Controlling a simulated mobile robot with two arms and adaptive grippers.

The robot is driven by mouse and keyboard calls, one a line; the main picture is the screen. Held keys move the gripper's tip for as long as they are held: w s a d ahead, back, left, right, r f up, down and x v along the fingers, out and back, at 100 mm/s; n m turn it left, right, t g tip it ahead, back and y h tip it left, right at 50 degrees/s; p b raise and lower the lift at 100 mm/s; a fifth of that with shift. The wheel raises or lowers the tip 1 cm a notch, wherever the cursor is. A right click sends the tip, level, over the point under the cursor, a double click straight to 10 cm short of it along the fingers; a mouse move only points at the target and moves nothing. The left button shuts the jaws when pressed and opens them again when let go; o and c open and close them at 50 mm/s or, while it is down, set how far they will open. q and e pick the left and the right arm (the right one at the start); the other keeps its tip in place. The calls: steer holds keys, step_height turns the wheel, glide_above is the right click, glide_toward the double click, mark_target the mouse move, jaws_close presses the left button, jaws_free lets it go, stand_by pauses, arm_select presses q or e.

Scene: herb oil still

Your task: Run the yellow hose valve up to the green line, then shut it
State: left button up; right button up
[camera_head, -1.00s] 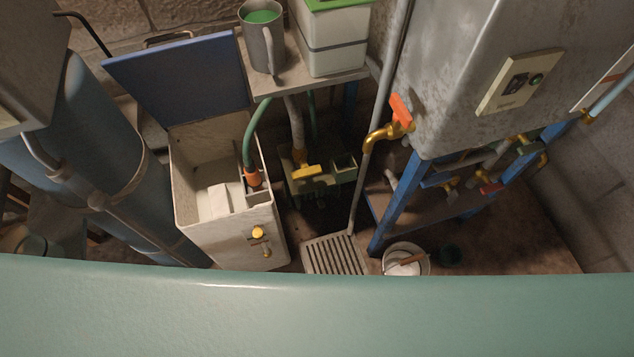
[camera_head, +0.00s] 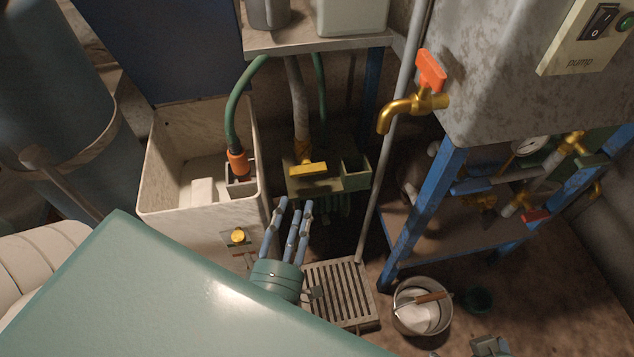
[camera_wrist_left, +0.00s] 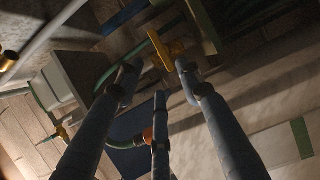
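The yellow valve handle (camera_head: 308,169) sits at the foot of a grey hose (camera_head: 296,95), above a green box-like fixture. It also shows in the left wrist view (camera_wrist_left: 170,50), beyond my fingertips. My left gripper (camera_head: 292,205) has its three fingers extended and apart, just below and in front of the valve in the picture; nothing is between them. Contact with the handle cannot be told. A green mark (camera_wrist_left: 301,138) shows on a pale surface in the left wrist view; whether it is the green line is unclear.
A white tank (camera_head: 155,185) stands left, with a green hose (camera_head: 232,110) ending in an orange fitting (camera_head: 238,162). An orange-handled brass tap (camera_head: 430,70) juts from the right. A slatted grate (camera_head: 342,290) and bucket (camera_head: 421,318) are on the floor.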

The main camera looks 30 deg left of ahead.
mark_target(307, 173)
arm_select(q)
steer(key=x, duration=1)
steer(key=shift+w, duration=0.2)
steer(key=shift+c, duration=0.2)
jaws_close()
